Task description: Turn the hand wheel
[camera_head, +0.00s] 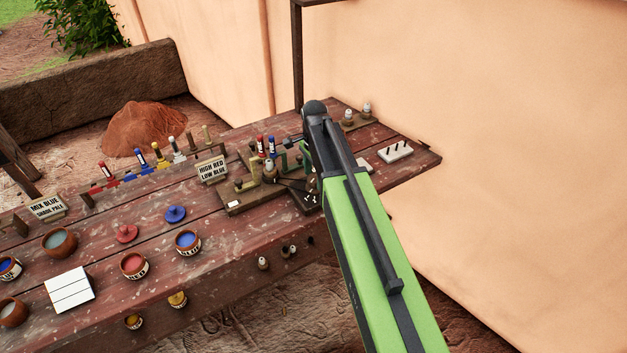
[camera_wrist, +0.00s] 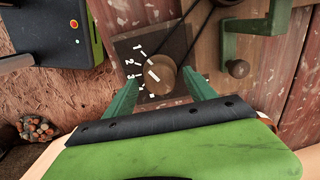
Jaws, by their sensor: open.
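A round wooden knob (camera_wrist: 158,75) with a white pointer line sits on a dark plate (camera_wrist: 130,48) with white numbers and tick marks, in the wrist view. It is the wheel-like part nearest my gripper. My gripper (camera_wrist: 161,76) is open, with one green finger to each side of the knob. I cannot tell whether either finger touches it. The pointer slants toward the numbers on its upper left. In the head view, the dark plate (camera_head: 303,197) shows beside my arm, which hides much of this spot.
A green bracket (camera_wrist: 229,45) and a smaller wooden knob (camera_wrist: 238,68) stand close on the right. Dark cords run above the plate. In the head view the red wooden table (camera_head: 215,235) holds paint pots, small signs and a white pegged block (camera_head: 395,152). A wall rises behind.

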